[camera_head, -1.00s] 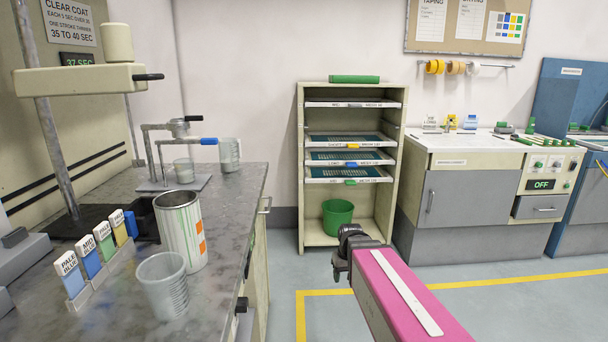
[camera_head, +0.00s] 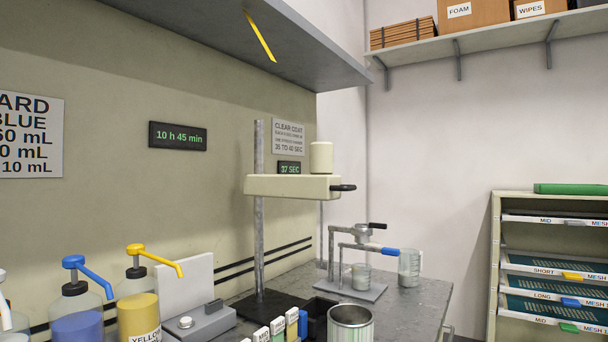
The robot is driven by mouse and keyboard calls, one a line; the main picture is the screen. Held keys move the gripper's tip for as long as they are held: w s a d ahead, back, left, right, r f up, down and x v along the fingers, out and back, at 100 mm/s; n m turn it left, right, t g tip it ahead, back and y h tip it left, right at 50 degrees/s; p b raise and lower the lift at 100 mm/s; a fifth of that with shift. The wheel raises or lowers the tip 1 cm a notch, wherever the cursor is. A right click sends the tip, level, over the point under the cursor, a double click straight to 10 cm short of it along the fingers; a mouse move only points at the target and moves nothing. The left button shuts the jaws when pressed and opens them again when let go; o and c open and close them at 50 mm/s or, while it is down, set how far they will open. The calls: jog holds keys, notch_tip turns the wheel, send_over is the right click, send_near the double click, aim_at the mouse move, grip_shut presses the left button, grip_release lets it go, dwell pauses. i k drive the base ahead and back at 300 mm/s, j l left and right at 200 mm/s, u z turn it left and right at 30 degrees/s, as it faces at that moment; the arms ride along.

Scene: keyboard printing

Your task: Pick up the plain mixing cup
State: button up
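Two clear cups show on the counter. One small cup (camera_head: 361,276) stands on the grey base plate of the clamp stand (camera_head: 352,255), under its arm. A taller ribbed clear cup (camera_head: 409,268) stands just right of that stand. I cannot tell which, if either, is the plain mixing cup. A metal can (camera_head: 351,322) stands at the front of the counter, cut off by the bottom edge. The clear cup seen near the front edge earlier is outside this view. My gripper is not in view.
Pump bottles of blue (camera_head: 78,315) and yellow (camera_head: 139,300) stand at lower left by a grey scale (camera_head: 203,320). A tall cream-armed press (camera_head: 292,187) rises behind the can. An overhead shelf (camera_head: 215,35) spans the top. A screen rack (camera_head: 495,265) stands right.

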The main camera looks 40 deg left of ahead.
aim_at(362, 272)
jog(key=i+l+u, duration=0.15)
jog(key=i+l, duration=0.5)
jog(key=i+l+u, duration=0.1)
jog(key=i+l, duration=0.5)
jog(key=l, duration=0.15)
jog(key=i+u, duration=0.1)
jog(key=u, duration=2.2)
